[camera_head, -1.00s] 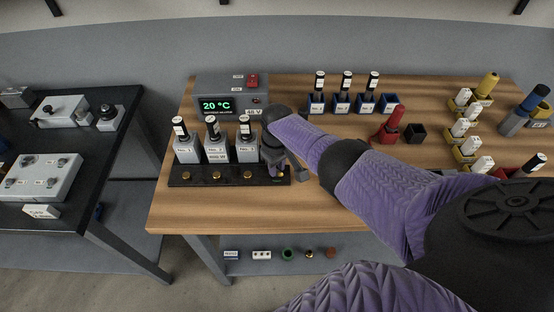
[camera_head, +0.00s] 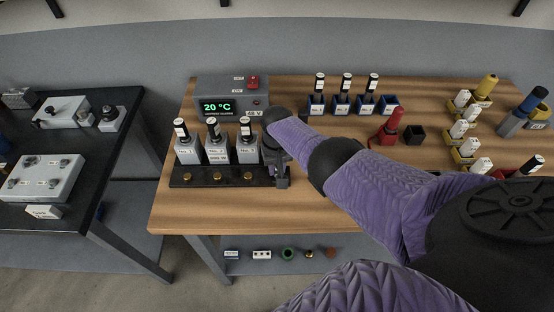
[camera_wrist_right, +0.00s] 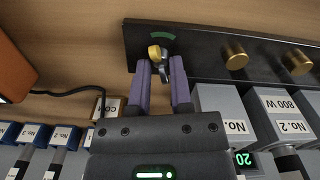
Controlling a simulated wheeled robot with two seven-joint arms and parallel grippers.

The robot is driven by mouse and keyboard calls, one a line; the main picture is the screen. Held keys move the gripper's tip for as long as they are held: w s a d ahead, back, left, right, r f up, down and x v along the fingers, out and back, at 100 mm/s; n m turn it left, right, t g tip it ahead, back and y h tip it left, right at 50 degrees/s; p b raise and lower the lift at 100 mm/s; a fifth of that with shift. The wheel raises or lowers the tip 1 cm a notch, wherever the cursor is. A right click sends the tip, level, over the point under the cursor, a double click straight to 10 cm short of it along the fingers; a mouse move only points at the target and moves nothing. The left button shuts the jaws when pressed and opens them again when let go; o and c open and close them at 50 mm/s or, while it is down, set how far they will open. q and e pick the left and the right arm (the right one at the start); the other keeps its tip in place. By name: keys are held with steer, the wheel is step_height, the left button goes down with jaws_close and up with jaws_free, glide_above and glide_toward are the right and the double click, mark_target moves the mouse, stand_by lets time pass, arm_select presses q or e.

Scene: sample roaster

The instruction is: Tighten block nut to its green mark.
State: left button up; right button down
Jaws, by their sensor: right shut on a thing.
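The dark block (camera_head: 215,180) lies along the front left of the wooden table. The block nut (camera_wrist_right: 154,51), a brass knob, shows at the block's end in the right wrist view. A small grey piece (camera_wrist_right: 165,73) shows beside it, between the fingers. The green mark (camera_wrist_right: 162,36) is a short arc on the block just beyond the nut. My right gripper (camera_wrist_right: 163,65) is shut on the nut, its purple fingers at either side. In the head view the right gripper (camera_head: 281,177) hides the nut. My left gripper is not in view.
More brass knobs (camera_wrist_right: 234,56) sit along the block, with several grey labelled units (camera_head: 217,152) behind. A control box (camera_head: 233,97) reading 20 °C stands at the back. A red object (camera_head: 389,127) and a black cube (camera_head: 414,134) stand right of my arm. Table front is clear.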

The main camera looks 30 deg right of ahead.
mark_target(277, 169)
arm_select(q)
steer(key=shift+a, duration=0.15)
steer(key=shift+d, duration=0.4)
arm_select(e)
steer(key=c, duration=0.5)
jaws_free()
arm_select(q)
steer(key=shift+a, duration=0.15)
arm_select(e)
step_height(277, 169, up, 9)
steer(key=p, duration=0.7)
steer(key=shift+r, duration=0.1)
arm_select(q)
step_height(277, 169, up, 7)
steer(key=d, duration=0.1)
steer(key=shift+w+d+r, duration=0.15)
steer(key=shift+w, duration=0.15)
arm_select(e)
steer(key=shift+r, duration=0.35)
